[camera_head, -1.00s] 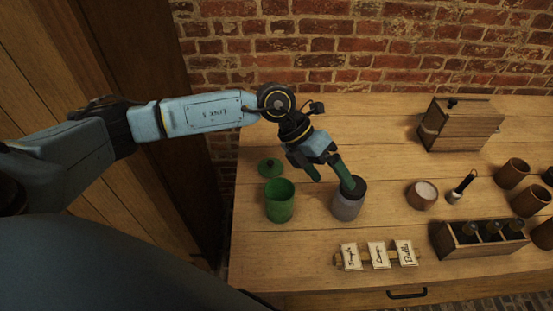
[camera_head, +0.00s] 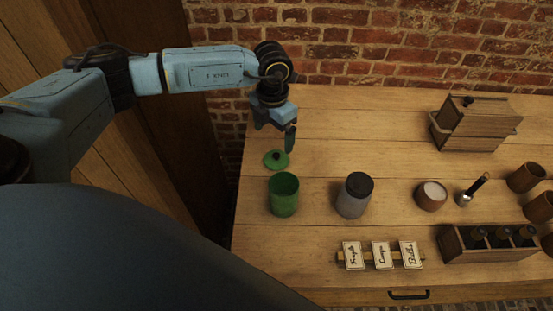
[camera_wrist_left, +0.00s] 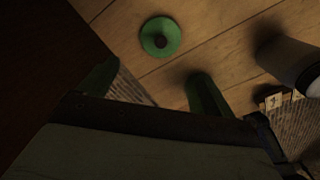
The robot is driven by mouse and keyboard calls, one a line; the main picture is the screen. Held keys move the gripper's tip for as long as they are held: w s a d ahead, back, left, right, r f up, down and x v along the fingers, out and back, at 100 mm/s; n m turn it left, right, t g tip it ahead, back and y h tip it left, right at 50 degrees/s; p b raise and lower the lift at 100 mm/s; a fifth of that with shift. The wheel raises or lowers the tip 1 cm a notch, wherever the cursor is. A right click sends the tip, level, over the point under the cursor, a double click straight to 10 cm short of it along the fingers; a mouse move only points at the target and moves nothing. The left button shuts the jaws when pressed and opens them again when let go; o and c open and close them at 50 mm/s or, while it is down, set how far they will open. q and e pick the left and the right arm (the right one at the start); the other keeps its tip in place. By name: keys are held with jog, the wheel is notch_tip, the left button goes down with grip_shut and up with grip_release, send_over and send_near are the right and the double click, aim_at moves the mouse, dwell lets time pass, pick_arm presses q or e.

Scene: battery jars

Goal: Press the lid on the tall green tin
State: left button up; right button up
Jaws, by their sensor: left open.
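The tall green tin (camera_head: 284,196) stands upright and open-topped near the left end of the table. Its green lid (camera_head: 276,160), with a dark knob, lies flat on the table just behind the tin. The lid also shows in the left wrist view (camera_wrist_left: 160,37), near the top, beyond the fingers. My left gripper (camera_head: 283,140) is open and empty, above and slightly behind the lid, apart from it. In the left wrist view its two green fingers (camera_wrist_left: 155,88) are spread. The tin is not clearly seen in that view. My right gripper is not in view.
A grey jar with a dark lid (camera_head: 354,196) stands right of the tin. Label cards (camera_head: 381,255) stand at the front. A small bowl (camera_head: 431,196), a torch (camera_head: 473,190), a bottle crate (camera_head: 486,244), a wooden box (camera_head: 474,124) and brown cups (camera_head: 526,177) are farther right.

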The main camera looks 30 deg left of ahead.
pick_arm(q)
send_over(275, 156)
jog(key=f, duration=0.4)
jog(key=shift+s+f, duration=0.25)
jog(key=shift+f, duration=0.15)
jog(key=f, duration=0.5)
jog(key=shift+w+f+b, duration=0.15)
jog(key=shift+w+b, duration=0.15)
jog(key=c, duration=1)
jog(key=shift+r+p, duration=0.35)
jog(key=shift+r, duration=4.7)
jog(key=shift+c, duration=0.2)
